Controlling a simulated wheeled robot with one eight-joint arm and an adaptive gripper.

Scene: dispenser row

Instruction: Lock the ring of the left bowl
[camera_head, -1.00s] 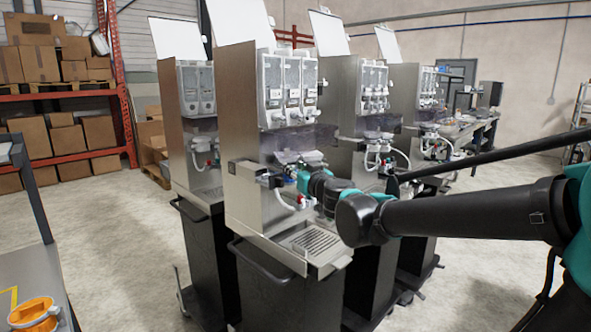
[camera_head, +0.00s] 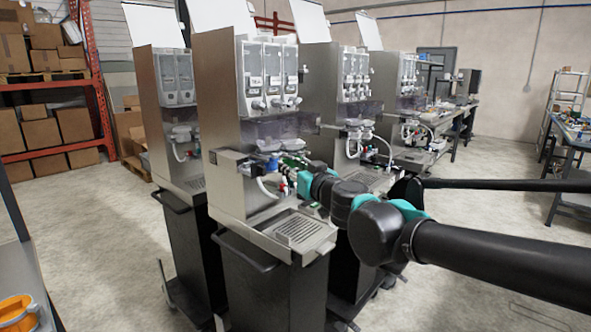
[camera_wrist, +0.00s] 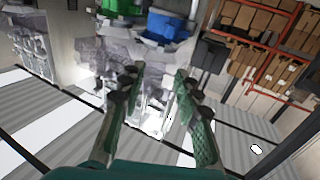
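The nearest dispenser (camera_head: 219,130) has clear canisters above and translucent bowls (camera_head: 283,127) below them. I cannot single out the left bowl or its ring in the head view. My gripper (camera_head: 291,163) is at the front of this dispenser, just below the bowls, small and partly hidden by the wrist. In the wrist view my gripper (camera_wrist: 158,88) is open, its two green fingers apart with no object clearly held between them. Ahead of the fingertips are blurred translucent parts, a blue part (camera_wrist: 166,24) and a green part (camera_wrist: 123,5). I cannot tell whether the fingers touch anything.
A drip tray (camera_head: 296,229) sits below my gripper. Other dispensers stand close by, one on the left (camera_head: 176,90) and one on the right (camera_head: 352,90). A white hose (camera_head: 266,188) hangs beside the gripper. An orange object (camera_head: 17,312) is at lower left. Open floor lies at front left.

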